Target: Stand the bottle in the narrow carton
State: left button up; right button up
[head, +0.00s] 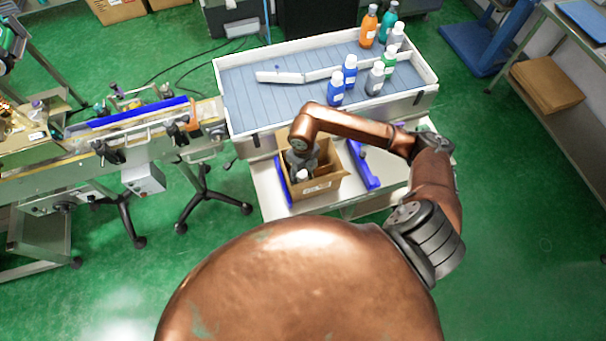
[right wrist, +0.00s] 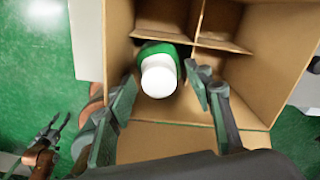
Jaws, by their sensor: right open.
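The carton (head: 322,186) is an open brown box with dividers, on the white bench in front of the conveyor; it fills much of the right wrist view (right wrist: 285,75). A bottle with a white cap (right wrist: 159,76) and green shoulders stands in one of its compartments, seen from above; its lower part is hidden. My right gripper (head: 301,166) is down at the carton. Its open fingers (right wrist: 160,90) are on either side of the bottle, with gaps visible. My left gripper (right wrist: 55,125) appears small at the lower left of the right wrist view, its opening unclear.
A white-walled tray (head: 235,95) behind the carton holds several bottles, including a blue one (head: 336,88) and an orange one (head: 368,27), plus white strips (head: 280,77). Blue rails (head: 364,166) flank the carton. A conveyor machine (head: 130,130) stands at the left.

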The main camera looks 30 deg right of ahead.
notch_tip(320, 180, up, 12)
jog(key=shift+r+b, duration=0.2)
jog(key=shift+b, duration=0.2)
jog(key=shift+a, duration=0.1)
